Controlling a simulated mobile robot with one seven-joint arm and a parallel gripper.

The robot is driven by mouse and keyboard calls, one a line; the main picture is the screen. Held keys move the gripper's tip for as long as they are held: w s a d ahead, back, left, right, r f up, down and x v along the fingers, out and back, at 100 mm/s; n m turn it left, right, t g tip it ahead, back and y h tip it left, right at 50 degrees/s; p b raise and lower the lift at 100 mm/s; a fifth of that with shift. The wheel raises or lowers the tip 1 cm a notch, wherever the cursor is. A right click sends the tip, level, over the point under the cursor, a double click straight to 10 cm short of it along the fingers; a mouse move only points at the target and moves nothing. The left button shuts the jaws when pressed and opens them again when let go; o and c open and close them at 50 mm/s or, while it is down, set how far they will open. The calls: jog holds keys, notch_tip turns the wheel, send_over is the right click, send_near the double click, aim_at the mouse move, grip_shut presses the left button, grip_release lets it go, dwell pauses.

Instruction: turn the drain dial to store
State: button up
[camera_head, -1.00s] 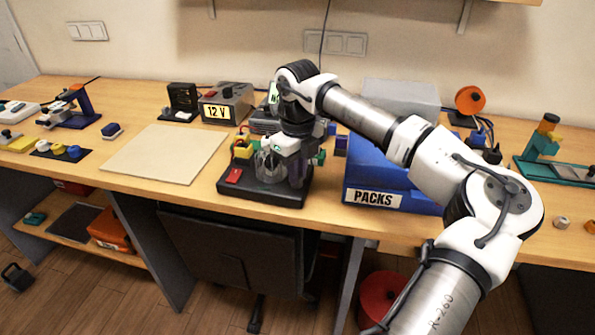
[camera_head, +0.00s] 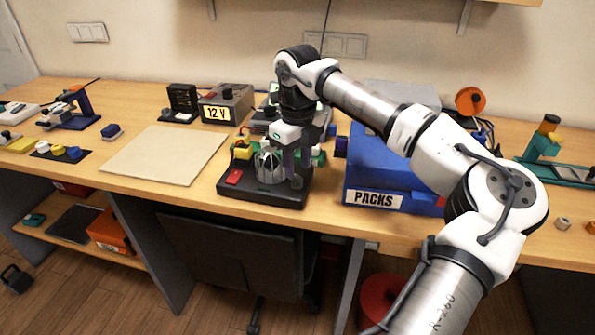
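My gripper (camera_head: 284,158) points down over a black device base (camera_head: 262,196) on the bench. The base carries a red switch (camera_head: 234,177), a yellow block (camera_head: 242,151), green parts (camera_head: 318,157) and a clear, cage-like part (camera_head: 268,166). My gripper is close to the clear part and hides much of the base behind it. The fingertips are too small and dark to read. I cannot pick out the drain dial or its store mark; it may be behind my gripper.
A blue PACKS box (camera_head: 374,178) stands right of the base, under my forearm. A 12 V power supply (camera_head: 227,104) stands behind. A bare beige mat (camera_head: 164,154) lies to the left. The bench's front edge is just before the base.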

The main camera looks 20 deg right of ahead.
aim_at(297, 177)
notch_tip(297, 177, up, 11)
jog(key=b, duration=0.1)
dwell(0.5)
